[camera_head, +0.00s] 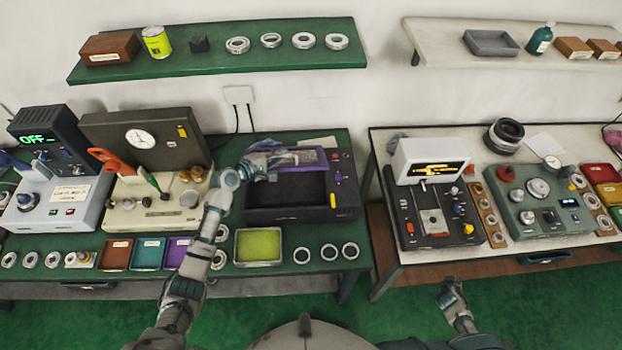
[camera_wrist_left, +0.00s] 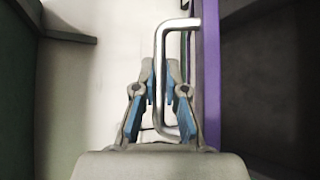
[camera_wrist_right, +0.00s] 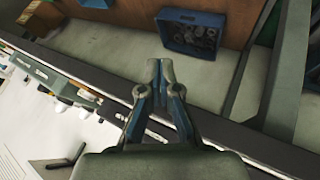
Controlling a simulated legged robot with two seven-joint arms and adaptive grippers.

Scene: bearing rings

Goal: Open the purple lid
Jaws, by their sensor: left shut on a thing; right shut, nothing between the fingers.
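The purple lid (camera_head: 316,158) stands raised at the back of a dark box (camera_head: 345,200), whose black interior shows in the head view. In the left wrist view the lid's purple edge (camera_wrist_left: 211,75) runs upright just right of the fingers. My left gripper (camera_head: 262,165) reaches the lid's left part and partly hides it. In the left wrist view the left gripper (camera_wrist_left: 160,80) is shut on a bent metal handle (camera_wrist_left: 178,23) beside the purple edge. My right gripper (camera_wrist_right: 160,68) is shut and empty, well away from the lid, over the bench edge.
A beige device (camera_head: 150,215) with a dial panel stands left of the box. A yellow-green tray (camera_head: 258,246) and several metal rings (camera_head: 325,252) lie in front. A green shelf (camera_head: 220,60) hangs above. A gap separates the right-hand bench (camera_head: 400,262).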

